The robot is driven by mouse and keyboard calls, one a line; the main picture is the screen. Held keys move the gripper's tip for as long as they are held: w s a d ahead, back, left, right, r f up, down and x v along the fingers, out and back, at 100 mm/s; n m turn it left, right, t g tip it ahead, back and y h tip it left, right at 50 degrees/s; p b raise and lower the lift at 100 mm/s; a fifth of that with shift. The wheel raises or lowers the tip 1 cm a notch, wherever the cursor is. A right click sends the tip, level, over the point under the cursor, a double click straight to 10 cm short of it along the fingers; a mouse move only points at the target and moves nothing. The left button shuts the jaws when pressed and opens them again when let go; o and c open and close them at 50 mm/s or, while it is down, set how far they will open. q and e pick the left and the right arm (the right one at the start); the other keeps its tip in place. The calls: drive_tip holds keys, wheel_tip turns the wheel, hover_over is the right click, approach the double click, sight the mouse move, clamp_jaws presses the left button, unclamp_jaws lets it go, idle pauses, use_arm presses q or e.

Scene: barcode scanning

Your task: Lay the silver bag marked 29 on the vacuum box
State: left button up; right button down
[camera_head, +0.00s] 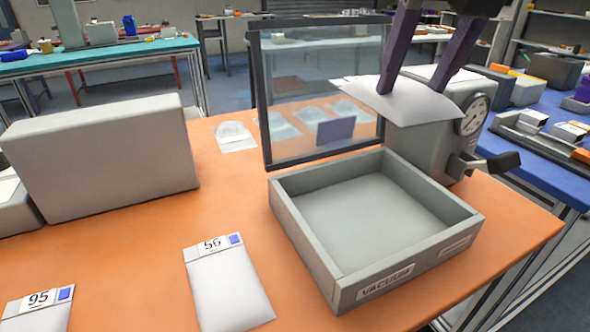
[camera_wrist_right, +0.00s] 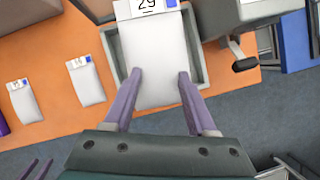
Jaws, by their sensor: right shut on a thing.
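The silver bag marked 29 (camera_wrist_right: 150,50) shows its label and blue square at the top of the right wrist view; its pale sheet also shows in the head view (camera_head: 400,103). My right gripper (camera_head: 412,88) is shut on it, and the two purple fingers (camera_wrist_right: 160,74) grip its side edges. The bag hangs raised, above and behind the vacuum box (camera_head: 380,215) in the head view. The box is grey, open and empty, with a VACUUM label on its front. In the wrist view the bag covers much of the box.
The box's clear framed lid (camera_head: 320,90) stands upright at its back. A grey unit with a gauge (camera_head: 473,113) and lever stands behind right. Bags marked 56 (camera_head: 228,285) and 95 (camera_head: 38,312) lie on the orange table. A grey block (camera_head: 105,160) stands at left.

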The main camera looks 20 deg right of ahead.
drive_tip(key=shift+w+d+n, duration=0.1)
drive_tip(key=shift+d+n, duration=0.15)
drive_tip(key=shift+n, duration=0.05)
drive_tip(key=shift+f, duration=0.25)
drive_tip(key=shift+n, duration=0.3)
wheel_tip(320, 180, down, 20)
drive_tip(key=b, duration=0.3)
drive_tip(key=shift+r, duration=0.25)
drive_tip(key=shift+c, duration=1.1)
unclamp_jaws()
drive_tip(key=shift+r, duration=0.1)
